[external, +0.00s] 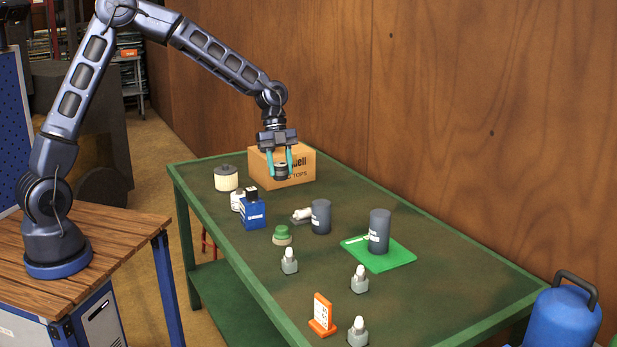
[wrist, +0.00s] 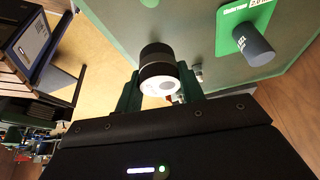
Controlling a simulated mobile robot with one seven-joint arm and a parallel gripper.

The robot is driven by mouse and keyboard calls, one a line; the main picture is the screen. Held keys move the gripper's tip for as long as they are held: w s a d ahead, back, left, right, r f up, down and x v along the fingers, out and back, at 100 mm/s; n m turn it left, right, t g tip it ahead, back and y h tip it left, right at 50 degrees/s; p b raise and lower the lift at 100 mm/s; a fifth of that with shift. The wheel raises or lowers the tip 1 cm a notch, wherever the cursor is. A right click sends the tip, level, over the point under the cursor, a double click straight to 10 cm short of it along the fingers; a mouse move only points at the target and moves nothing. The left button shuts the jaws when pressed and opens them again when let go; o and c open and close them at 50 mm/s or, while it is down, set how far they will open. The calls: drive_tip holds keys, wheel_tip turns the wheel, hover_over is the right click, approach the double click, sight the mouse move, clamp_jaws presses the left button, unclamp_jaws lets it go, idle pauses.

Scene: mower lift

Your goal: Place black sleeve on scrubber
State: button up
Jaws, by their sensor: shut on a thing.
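My gripper (external: 281,165) is shut on a short black cylinder (wrist: 155,58), which looks like the black sleeve. It is held between the teal fingers above the table, in front of the cardboard box. In the wrist view its near end is white with a dark spot. A green-topped item with a pale base (external: 282,235) stands on the table and may be the scrubber; I cannot be sure. A dark grey cylinder (external: 379,228) stands upright on a green mat (external: 403,256); this cylinder (wrist: 253,45) also shows in the wrist view. A similar cylinder (external: 321,216) stands to its left.
Several small white-tipped grey items, one here (external: 289,261), and an orange sign (external: 322,314) stand nearer.

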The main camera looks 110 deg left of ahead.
wheel_tip(320, 180, down, 16)
idle(0.6)
drive_tip(key=shift+f, duration=0.1)
drive_tip(key=o, duration=1.3)
drive_tip(key=v, duration=1.2)
